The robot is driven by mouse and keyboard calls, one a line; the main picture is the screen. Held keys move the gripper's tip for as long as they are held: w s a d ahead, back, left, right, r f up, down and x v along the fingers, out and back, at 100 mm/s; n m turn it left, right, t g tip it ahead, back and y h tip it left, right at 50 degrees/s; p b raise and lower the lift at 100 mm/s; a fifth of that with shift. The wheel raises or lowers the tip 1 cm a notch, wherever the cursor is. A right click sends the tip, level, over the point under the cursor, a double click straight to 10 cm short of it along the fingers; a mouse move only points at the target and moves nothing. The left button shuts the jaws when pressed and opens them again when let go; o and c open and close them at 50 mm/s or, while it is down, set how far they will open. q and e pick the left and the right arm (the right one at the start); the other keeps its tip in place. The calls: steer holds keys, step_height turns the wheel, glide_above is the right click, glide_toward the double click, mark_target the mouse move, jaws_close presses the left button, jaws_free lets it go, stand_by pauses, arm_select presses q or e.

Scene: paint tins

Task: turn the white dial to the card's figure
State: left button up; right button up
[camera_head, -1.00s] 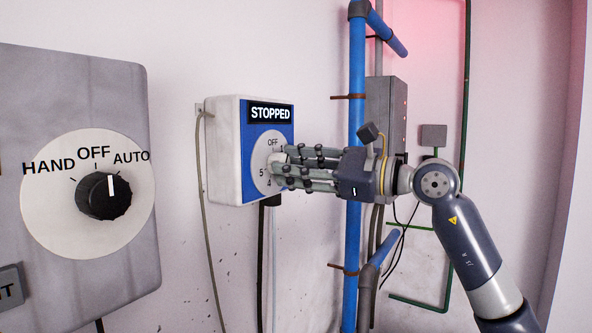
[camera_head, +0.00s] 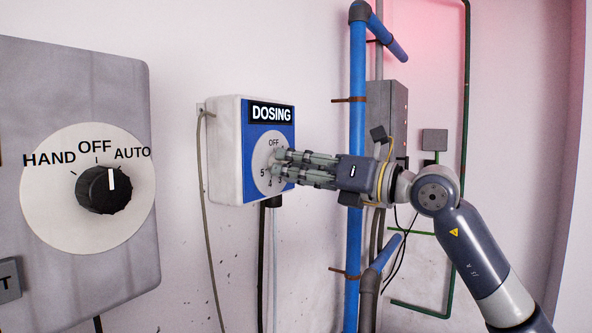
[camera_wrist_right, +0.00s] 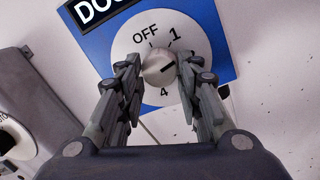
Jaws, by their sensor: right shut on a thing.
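The white dial is a round knob (camera_wrist_right: 157,67) with a dark pointer line, on a pale round scale plate (camera_head: 261,156) with OFF and figures. The plate is on a blue-fronted white box (camera_head: 226,150), whose display (camera_head: 271,113) reads DOSING. My right gripper (camera_head: 275,163) is shut on the knob, a finger on each side. In the right wrist view the pointer line points right and slightly up, between the 1 and the 4; a finger hides the scale there, so I cannot read the figure. No card shows. My left gripper is not in view.
A grey panel (camera_head: 110,285) at the left carries a black HAND/OFF/AUTO switch (camera_head: 103,190). A blue pipe (camera_head: 357,80) and a grey box (camera_head: 386,110) stand right of the dial's box. Cables hang below that box.

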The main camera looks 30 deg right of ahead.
steer(key=shift+r+m, duration=0.1)
steer(key=shift+m, duration=2)
steer(key=o, duration=1.1)
steer(key=shift+c, duration=0.2)
steer(key=v, duration=1.2)
steer(key=shift+a, duration=0.2)
